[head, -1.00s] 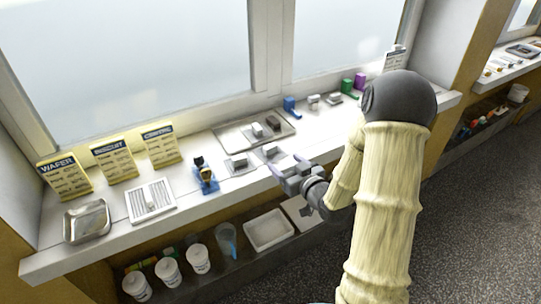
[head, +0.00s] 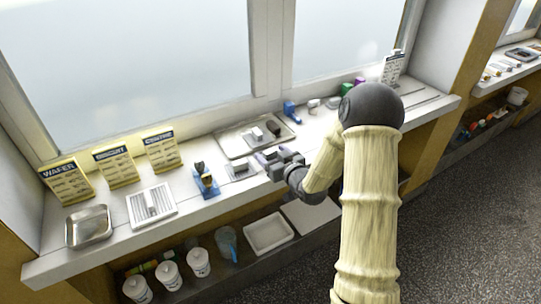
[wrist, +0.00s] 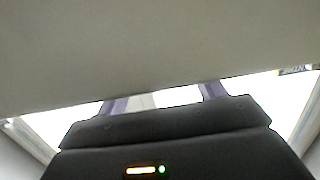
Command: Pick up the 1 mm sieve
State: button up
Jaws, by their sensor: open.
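No size mark is legible, so I cannot tell which item is the 1 mm sieve. A flat square piece with a grey block on top (head: 239,169) lies on the white sill, left of my gripper. My gripper (head: 266,158) is open over the sill, just in front of the metal tray. It hides the spot where a similar square piece showed earlier. In the wrist view its purple fingers (wrist: 164,98) stand apart, with a pale patch between them. A broad grey-beige surface fills the top of that view; I cannot tell what it is.
The metal tray (head: 233,147) holds small blocks. A blue item (head: 290,111) stands right of it. To the left are a blue stand (head: 206,181), a white ribbed tray (head: 151,205), a metal pan (head: 88,226) and yellow cards (head: 115,165). Cups and a white tray (head: 268,232) sit below.

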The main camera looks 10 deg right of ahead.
aim_at(270, 150)
jog(key=shift+x, duration=0.75)
jog(key=c, duration=1.1)
notch_tip(270, 150, up, 10)
jog(key=shift+p, duration=0.4)
